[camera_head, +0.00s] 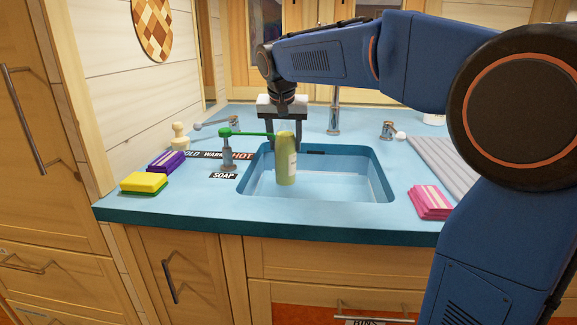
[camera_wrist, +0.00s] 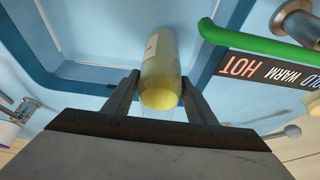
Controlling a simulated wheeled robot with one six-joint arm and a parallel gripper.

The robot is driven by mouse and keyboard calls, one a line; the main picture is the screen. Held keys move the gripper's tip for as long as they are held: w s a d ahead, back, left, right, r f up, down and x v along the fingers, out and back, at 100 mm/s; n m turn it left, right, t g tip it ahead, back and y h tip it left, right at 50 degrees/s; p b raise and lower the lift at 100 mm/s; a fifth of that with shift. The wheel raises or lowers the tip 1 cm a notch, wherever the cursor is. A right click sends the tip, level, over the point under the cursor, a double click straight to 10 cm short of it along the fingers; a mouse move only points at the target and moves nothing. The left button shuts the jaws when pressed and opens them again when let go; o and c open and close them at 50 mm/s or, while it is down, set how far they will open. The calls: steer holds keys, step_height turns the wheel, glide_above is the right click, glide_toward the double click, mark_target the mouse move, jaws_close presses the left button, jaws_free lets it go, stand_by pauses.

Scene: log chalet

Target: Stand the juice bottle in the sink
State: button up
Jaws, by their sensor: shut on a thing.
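The juice bottle (camera_head: 286,158) is yellow-green with a pale label and hangs upright over the left part of the sink. My gripper (camera_head: 288,122) is shut on the upper part of the bottle, from behind it in the head view. In the wrist view my gripper (camera_wrist: 160,88) has one finger on each side of the bottle (camera_wrist: 160,70). The sink (camera_head: 345,183) is a blue recessed basin in the light blue counter. The bottle's lower end shows against the basin's inside; I cannot tell whether it touches the floor.
A green-armed soap dispenser (camera_head: 228,150) stands at the sink's left edge, its arm reaching close to the bottle. A yellow sponge (camera_head: 144,183), purple sponges (camera_head: 167,161) and pink cloths (camera_head: 430,202) lie on the counter. A tap (camera_head: 334,115) stands behind the sink. The basin's right part is clear.

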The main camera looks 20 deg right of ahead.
mark_target(285, 158)
steer(key=shift+f, duration=2.65)
steer(key=o, duration=1.7)
steer(key=shift+f, duration=0.15)
steer(key=v, duration=1.2)
steer(key=shift+s, duration=0.1)
